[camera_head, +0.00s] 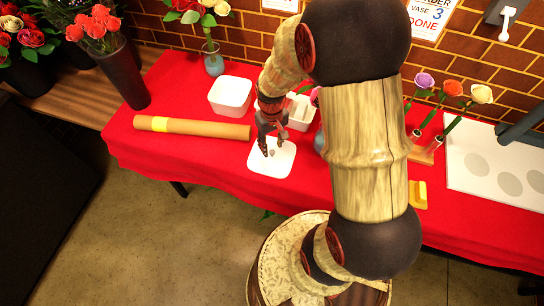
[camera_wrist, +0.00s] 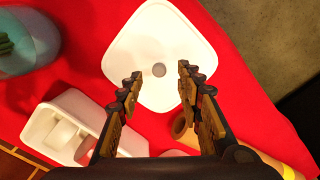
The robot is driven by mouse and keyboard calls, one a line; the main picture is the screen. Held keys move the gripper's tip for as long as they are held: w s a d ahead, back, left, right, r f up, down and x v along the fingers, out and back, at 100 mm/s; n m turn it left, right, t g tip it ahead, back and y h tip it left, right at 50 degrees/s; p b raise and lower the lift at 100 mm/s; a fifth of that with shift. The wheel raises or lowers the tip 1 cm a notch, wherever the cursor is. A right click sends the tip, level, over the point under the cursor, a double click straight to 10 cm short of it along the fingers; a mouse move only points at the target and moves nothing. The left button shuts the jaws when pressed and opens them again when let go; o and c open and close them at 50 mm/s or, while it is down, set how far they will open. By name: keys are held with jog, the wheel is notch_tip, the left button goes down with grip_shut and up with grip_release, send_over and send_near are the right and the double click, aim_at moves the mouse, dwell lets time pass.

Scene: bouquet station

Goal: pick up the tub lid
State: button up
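The tub lid (camera_head: 268,163) is a white square with rounded corners, lying flat on the red tablecloth near the table's front edge. My gripper (camera_head: 268,148) is over the lid, pointing down. In the wrist view its two fingers (camera_wrist: 158,84) are spread apart with nothing between them, and the knob shows just beyond the fingertips, roughly midway between them. I cannot tell the exact height of the fingertips above the lid.
A white tub (camera_head: 231,95) stands behind and left of the lid. A brown paper roll (camera_head: 192,127) lies left. An open white container (camera_wrist: 75,128) and a glass vase (camera_wrist: 25,42) show in the wrist view. A flower rack (camera_head: 425,150) is right.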

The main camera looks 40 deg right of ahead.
aim_at(272, 151)
notch_tip(272, 151, down, 3)
jog(key=shift+f+b, duration=0.2)
jog(key=shift+b, duration=0.35)
jog(key=shift+r, duration=0.1)
jog(key=c, duration=0.3)
grip_shut()
